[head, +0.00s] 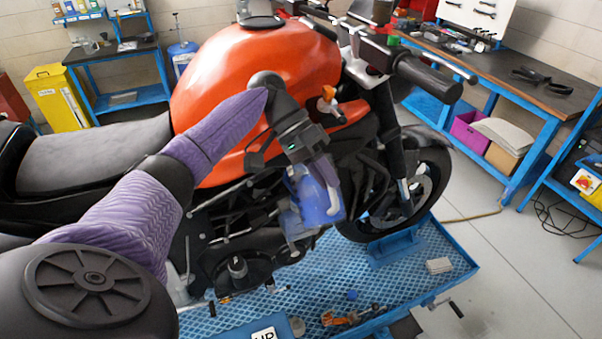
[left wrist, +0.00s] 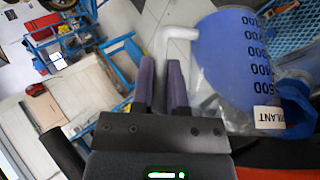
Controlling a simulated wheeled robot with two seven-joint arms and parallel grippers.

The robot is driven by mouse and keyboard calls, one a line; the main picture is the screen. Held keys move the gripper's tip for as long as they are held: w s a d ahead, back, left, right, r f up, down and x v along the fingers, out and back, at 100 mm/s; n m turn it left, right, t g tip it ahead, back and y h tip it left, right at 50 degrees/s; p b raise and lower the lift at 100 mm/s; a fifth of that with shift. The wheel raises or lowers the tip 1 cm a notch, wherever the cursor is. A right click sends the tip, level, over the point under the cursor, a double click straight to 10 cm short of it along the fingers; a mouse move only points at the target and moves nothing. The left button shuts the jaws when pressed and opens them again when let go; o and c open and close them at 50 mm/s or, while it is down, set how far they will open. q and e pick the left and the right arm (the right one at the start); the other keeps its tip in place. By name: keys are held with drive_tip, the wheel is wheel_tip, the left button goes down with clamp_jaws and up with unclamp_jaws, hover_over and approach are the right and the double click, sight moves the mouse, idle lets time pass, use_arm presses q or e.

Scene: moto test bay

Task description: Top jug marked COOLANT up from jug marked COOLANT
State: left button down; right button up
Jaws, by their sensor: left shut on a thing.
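My left gripper (head: 318,168) is shut on the pale handle of a translucent jug (head: 325,197) with blue liquid in it. The jug is beside the motorcycle's engine and front wheel. A second jug marked COOLANT cannot be made out for sure. My right gripper is not in view.
An orange motorcycle (head: 250,75) stands on a blue mesh platform (head: 400,285). A blue cap (head: 352,295), orange-handled tools (head: 345,318) and a pale block (head: 439,265) lie on it. A blue container (head: 182,52) stands behind. The grey floor at right is largely clear.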

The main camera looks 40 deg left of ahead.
use_arm(q)
drive_tip(key=shift+w+a+r+h+p, duration=0.2)
drive_tip(key=shift+r+h+p, duration=0.15)
drive_tip(key=shift+p, duration=0.4)
idle(1.4)
drive_tip(key=shift+a+r+p, duration=0.2)
drive_tip(key=shift+r+p, duration=0.1)
drive_tip(key=shift+p, duration=0.15)
idle(0.6)
drive_tip(key=shift+w+a+r+g+h, duration=0.2)
drive_tip(key=shift+r+g+h, duration=0.1)
drive_tip(key=shift+h, duration=0.15)
idle(1.0)
drive_tip(key=shift+w+a+r+n+h+b, duration=0.15)
drive_tip(key=shift+a+r+n+h+b, duration=0.15)
drive_tip(key=shift+b, duration=0.1)
idle(1.5)
